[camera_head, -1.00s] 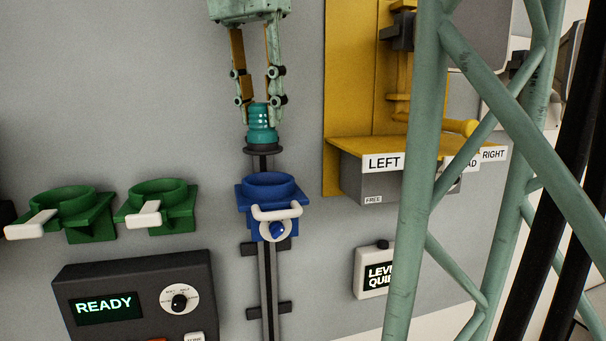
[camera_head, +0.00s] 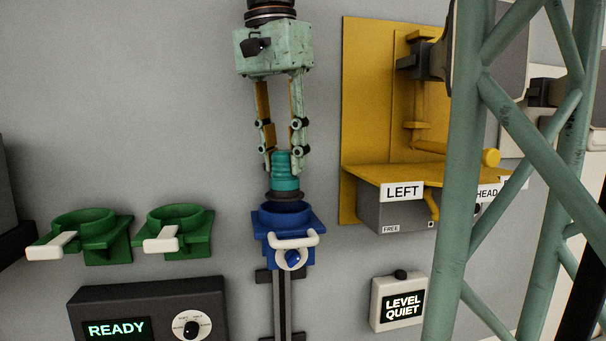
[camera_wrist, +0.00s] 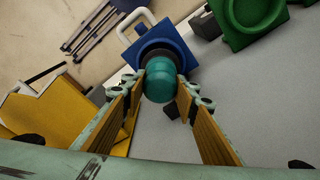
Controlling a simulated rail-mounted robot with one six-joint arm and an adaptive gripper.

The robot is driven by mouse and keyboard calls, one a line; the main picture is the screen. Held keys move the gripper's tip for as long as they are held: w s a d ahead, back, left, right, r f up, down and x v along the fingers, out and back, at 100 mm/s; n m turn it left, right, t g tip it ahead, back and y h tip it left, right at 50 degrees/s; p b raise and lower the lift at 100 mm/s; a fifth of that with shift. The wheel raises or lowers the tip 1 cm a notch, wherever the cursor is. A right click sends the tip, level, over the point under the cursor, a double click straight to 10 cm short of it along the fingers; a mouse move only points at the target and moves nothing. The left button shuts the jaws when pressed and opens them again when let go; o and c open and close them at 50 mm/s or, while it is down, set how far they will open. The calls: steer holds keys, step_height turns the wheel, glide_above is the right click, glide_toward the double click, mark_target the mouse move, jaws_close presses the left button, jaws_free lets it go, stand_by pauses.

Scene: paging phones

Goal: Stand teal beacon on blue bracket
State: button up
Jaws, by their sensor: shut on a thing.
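The teal beacon (camera_head: 285,172) is a ribbed teal cylinder with a dark round base. My gripper (camera_head: 284,168) is shut on it and holds it upright, directly above the blue bracket (camera_head: 287,250). The beacon's dark base is at the height of the bracket's round cup and overlaps its back rim in the head view; I cannot tell whether it touches. In the wrist view my gripper (camera_wrist: 160,85) has its fingers on both sides of the teal beacon (camera_wrist: 160,75), and the blue bracket (camera_wrist: 168,38) lies just beyond, partly hidden by it. The bracket has a white handle and a blue knob.
Two green brackets (camera_head: 180,217) with white levers are on the wall to the left. A dark console reading READY (camera_head: 150,300) is below them. A yellow shelf (camera_head: 400,172) labelled LEFT stands close on the right. A LEVEL QUIET box (camera_head: 398,302) is below it.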

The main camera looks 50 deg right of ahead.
mark_target(285, 177)
steer(key=shift+f, duration=0.2)
steer(key=shift+f, duration=1.8)
steer(key=shift+f, duration=0.15)
steer(key=o, duration=1.4)
steer(key=shift+c, duration=0.2)
steer(key=shift+s+a+r+p, duration=0.1)
steer(key=shift+a+r, duration=0.2)
steer(key=shift+r, duration=1.7)
steer(key=shift+w+a+r+p, duration=0.1)
steer(key=shift+a+r, duration=0.2)
steer(key=shift+r, duration=1.75)
steer(key=shift+s+a+r+p, duration=0.1)
steer(key=shift+a+r, duration=0.2)
steer(key=shift+r, duration=1.7)
